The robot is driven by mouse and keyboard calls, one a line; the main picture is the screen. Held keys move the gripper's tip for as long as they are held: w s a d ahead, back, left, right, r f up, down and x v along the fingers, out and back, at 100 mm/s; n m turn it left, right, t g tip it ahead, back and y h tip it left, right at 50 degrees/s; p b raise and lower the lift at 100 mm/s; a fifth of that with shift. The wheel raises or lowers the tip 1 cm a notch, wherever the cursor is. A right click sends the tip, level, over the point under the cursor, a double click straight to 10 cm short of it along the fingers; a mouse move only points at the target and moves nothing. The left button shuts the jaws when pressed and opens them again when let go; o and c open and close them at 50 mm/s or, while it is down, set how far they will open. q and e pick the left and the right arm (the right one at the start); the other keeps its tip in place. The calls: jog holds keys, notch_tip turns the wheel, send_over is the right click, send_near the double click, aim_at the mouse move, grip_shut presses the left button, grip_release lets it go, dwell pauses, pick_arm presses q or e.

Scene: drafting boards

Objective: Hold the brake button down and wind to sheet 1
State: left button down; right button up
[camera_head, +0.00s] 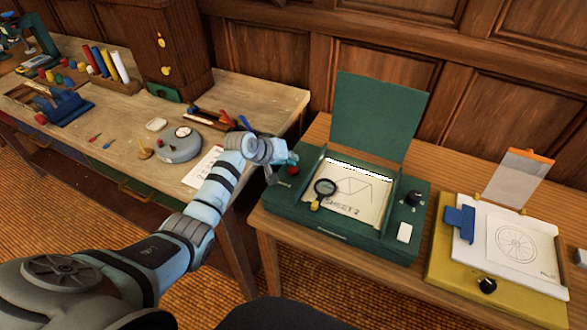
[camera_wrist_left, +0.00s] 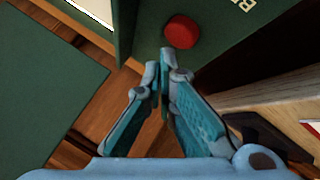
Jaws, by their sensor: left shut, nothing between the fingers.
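The green box (camera_head: 330,238) stands on the right-hand table with its lid (camera_head: 378,115) raised. Its window shows a paper sheet (camera_head: 350,190) that reads "SHEET 2". The red brake button (camera_head: 293,169) is at the box's left side; it also shows in the left wrist view (camera_wrist_left: 182,32) beside partly cut-off lettering. A black knob (camera_head: 412,199) sits on the box's right side. My left gripper (camera_head: 283,161) is shut and empty. Its fingertips (camera_wrist_left: 165,62) are close to the button; I cannot tell whether they touch it. My right gripper is not in view.
A magnifier (camera_head: 324,191) lies over the sheet, and a white block (camera_head: 404,233) is at the box's front right. A yellow drawing board (camera_head: 456,269) stands to the right. The wooden desk (camera_head: 262,95) at left holds a grey round device (camera_head: 180,148) and several tools.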

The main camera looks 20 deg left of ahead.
aim_at(291, 168)
pick_arm(q)
jog(key=shift+f, duration=0.1)
dwell(0.3)
jog(key=shift+f, duration=0.3)
jog(key=shift+f, duration=0.65)
dwell(0.8)
jog(key=shift+r+p, duration=1.05)
notch_tip(291, 168, up, 5)
jog(key=p, duration=0.5)
jog(key=shift+r, duration=0.1)
